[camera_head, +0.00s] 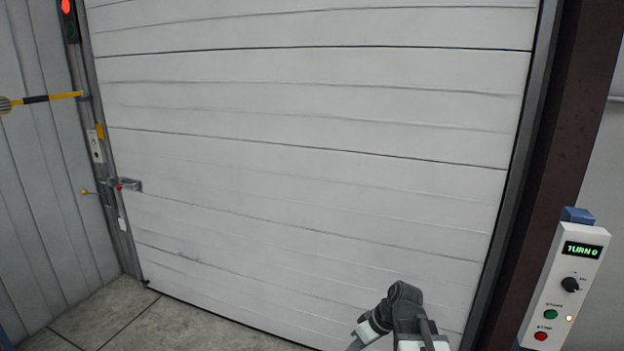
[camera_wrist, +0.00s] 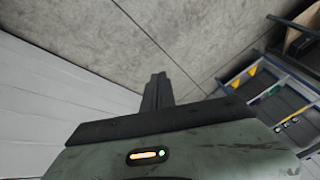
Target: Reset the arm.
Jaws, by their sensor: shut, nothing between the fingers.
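My arm shows at the bottom of the head view, in front of the large white sectional door (camera_head: 310,150); its fingertips are not clear there. In the wrist view my gripper (camera_wrist: 158,82) is shut, with its dark fingers together and nothing between them. It points out over the grey concrete floor (camera_wrist: 200,30). The white door panels also show at the left of the wrist view (camera_wrist: 50,100).
A control box (camera_head: 565,285) with a green display, a knob and green and red buttons stands at the right. A latch (camera_head: 125,184) sits at the door's left edge. A blue-edged rack with compartments (camera_wrist: 275,90) is at the right of the wrist view.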

